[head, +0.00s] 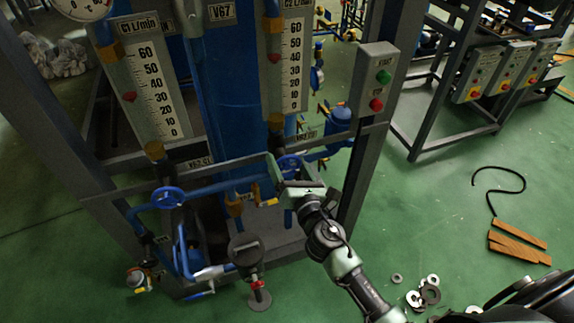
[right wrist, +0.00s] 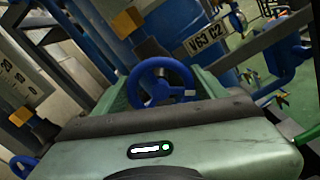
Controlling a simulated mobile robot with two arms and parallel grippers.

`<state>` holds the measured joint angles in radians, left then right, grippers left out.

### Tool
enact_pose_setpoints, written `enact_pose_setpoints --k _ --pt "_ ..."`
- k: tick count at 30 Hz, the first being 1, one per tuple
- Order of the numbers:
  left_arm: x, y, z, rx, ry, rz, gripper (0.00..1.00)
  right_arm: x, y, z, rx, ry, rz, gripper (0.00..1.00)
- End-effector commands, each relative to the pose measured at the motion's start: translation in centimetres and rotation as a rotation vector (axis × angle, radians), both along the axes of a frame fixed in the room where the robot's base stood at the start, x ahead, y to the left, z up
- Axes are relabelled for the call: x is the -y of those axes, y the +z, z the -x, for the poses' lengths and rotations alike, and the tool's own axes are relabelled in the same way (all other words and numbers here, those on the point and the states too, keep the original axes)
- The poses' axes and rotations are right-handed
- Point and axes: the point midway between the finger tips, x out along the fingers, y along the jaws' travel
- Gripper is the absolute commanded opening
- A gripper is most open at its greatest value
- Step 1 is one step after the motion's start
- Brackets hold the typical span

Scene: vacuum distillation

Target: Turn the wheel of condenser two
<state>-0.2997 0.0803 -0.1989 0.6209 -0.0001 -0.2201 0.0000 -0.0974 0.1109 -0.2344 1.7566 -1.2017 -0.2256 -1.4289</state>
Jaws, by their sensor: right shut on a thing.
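The blue wheel (head: 289,161) of condenser two is at the right end of the pipe, below the right flow gauge. In the right wrist view the wheel (right wrist: 160,82) sits between my two green fingers, its spokes and hub facing me. A label reading V63 C2 (right wrist: 199,36) is behind it. My right gripper (head: 288,174) is shut on the wheel, coming in from the lower right. Its body hides the wheel's lower part in the head view. My left gripper is not in view.
Another blue wheel (head: 168,197) is to the left, under label V62 C1 (head: 199,163). A grey frame post (head: 362,165) stands just right of my gripper. A button box (head: 376,80) is above. Metal rings (head: 431,292) and wooden pieces (head: 518,241) lie on the green floor.

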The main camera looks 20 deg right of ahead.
Motion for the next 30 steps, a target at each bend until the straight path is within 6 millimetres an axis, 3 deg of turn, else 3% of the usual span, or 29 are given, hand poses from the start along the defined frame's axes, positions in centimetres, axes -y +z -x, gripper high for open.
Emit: enact_pose_setpoints --k 30 --pt "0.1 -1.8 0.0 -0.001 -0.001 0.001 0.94 0.3 -0.5 0.0 -0.035 -0.001 -0.967 0.31"
